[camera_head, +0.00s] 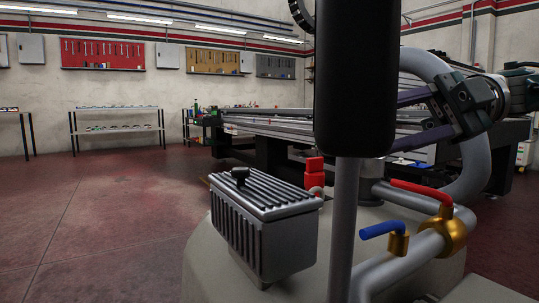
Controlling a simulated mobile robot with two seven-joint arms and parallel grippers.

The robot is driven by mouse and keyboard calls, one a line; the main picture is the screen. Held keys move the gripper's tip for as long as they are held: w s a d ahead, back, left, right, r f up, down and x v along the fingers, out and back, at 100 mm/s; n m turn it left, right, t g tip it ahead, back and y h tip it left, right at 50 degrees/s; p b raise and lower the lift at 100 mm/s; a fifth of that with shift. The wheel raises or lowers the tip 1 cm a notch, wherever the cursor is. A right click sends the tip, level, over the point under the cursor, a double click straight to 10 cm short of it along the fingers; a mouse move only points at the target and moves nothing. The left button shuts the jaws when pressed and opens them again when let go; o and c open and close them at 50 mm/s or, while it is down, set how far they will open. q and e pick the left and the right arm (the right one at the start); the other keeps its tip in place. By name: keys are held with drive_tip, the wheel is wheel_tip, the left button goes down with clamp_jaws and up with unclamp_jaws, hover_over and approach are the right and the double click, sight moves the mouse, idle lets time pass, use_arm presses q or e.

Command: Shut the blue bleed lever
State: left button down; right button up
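The blue bleed lever (380,230) sits on a small brass valve (398,244) on top of a grey pipe, in the lower right of the head view. Its handle points left from the valve. My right gripper (406,122) comes in from the right, well above the lever and apart from it. Its two purple fingers point left and are spread apart, with nothing seen between them but background. My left gripper is not in view.
A red lever (420,193) on a larger brass valve (441,236) is close behind the blue one. A black cylinder (355,80) on a grey post stands just left of them. A ribbed grey motor block (262,225) is further left. Open floor lies at far left.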

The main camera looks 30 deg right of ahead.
wheel_tip(320, 180, up, 7)
drive_tip(key=p, duration=0.2)
drive_tip(key=shift+a, duration=0.1)
drive_tip(key=shift+c, duration=0.3)
